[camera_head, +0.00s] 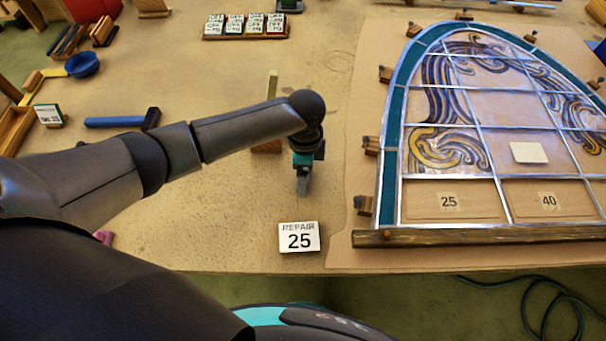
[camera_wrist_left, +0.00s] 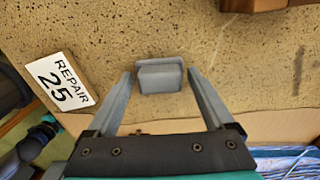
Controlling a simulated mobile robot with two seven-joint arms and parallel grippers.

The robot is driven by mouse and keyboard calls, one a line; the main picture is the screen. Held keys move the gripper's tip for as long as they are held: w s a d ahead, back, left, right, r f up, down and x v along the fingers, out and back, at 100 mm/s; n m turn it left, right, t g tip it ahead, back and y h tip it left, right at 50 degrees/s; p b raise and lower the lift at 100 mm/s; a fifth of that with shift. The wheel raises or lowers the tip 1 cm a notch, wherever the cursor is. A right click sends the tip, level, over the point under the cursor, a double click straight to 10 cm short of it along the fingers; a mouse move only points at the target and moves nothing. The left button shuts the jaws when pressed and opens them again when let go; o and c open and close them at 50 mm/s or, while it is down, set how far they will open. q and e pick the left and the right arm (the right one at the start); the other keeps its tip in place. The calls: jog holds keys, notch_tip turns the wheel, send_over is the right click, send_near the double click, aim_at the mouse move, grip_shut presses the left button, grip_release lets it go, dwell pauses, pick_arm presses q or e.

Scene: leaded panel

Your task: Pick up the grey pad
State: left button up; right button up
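The grey pad (camera_wrist_left: 160,77) is a small block with a wider flat back edge, lying on the tan table top. In the left wrist view it sits between the fingertips of my left gripper (camera_wrist_left: 161,88), with a visible gap on either side. The gripper is open and empty. In the head view my left gripper (camera_head: 303,184) points down at the table, left of the leaded panel. There I cannot tell the pad apart from the grey fingers. My right gripper is not in view.
A "REPAIR 25" card (camera_head: 299,237) lies close in front of the gripper; the leaded panel (camera_head: 480,130) lies to the right on brown board. A wooden block (camera_head: 267,147) is partly behind my arm. A blue-handled tool (camera_head: 118,121) lies left.

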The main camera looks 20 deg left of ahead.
pick_arm(q)
jog(key=c, duration=1)
jog(key=shift+r, duration=0.1)
notch_tip(320, 180, up, 20)
jog(key=shift+f+p, duration=0.1)
jog(key=shift+p, duration=0.95)
jog(key=o, duration=0.8)
jog(key=c, duration=0.6)
jog(key=shift+c, duration=0.2)
